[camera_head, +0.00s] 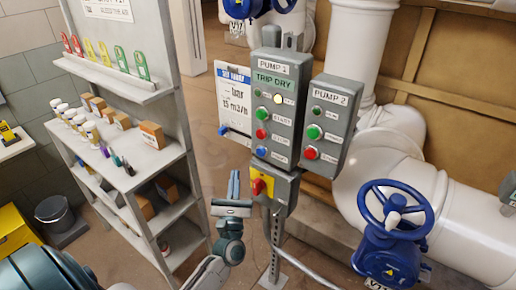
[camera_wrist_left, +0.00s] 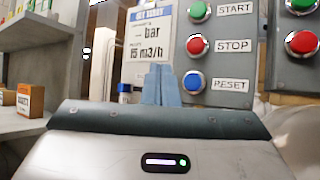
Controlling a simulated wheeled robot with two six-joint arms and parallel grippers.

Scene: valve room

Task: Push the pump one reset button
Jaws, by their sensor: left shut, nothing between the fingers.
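The pump one panel (camera_head: 284,112) is a grey box on a post, labelled PUMP 1, with a green TRIP DRY display. Its blue reset button (camera_head: 261,151) is lowest, under the green start button (camera_head: 262,113) and red stop button (camera_head: 261,133). In the left wrist view the blue reset button (camera_wrist_left: 194,82) sits beside its RESET label. My left gripper (camera_head: 234,174) is shut and empty, fingers upward, lower left of the button in the head view. In the wrist view its fingertips (camera_wrist_left: 160,72) appear just left of the button; contact cannot be told. My right gripper is not in view.
The PUMP 2 panel (camera_head: 328,124) stands right of pump one. A red-and-yellow switch (camera_head: 262,185) is below. A blue valve wheel (camera_head: 395,208) and white pipes are right; a loaded shelf (camera_head: 148,160) is left.

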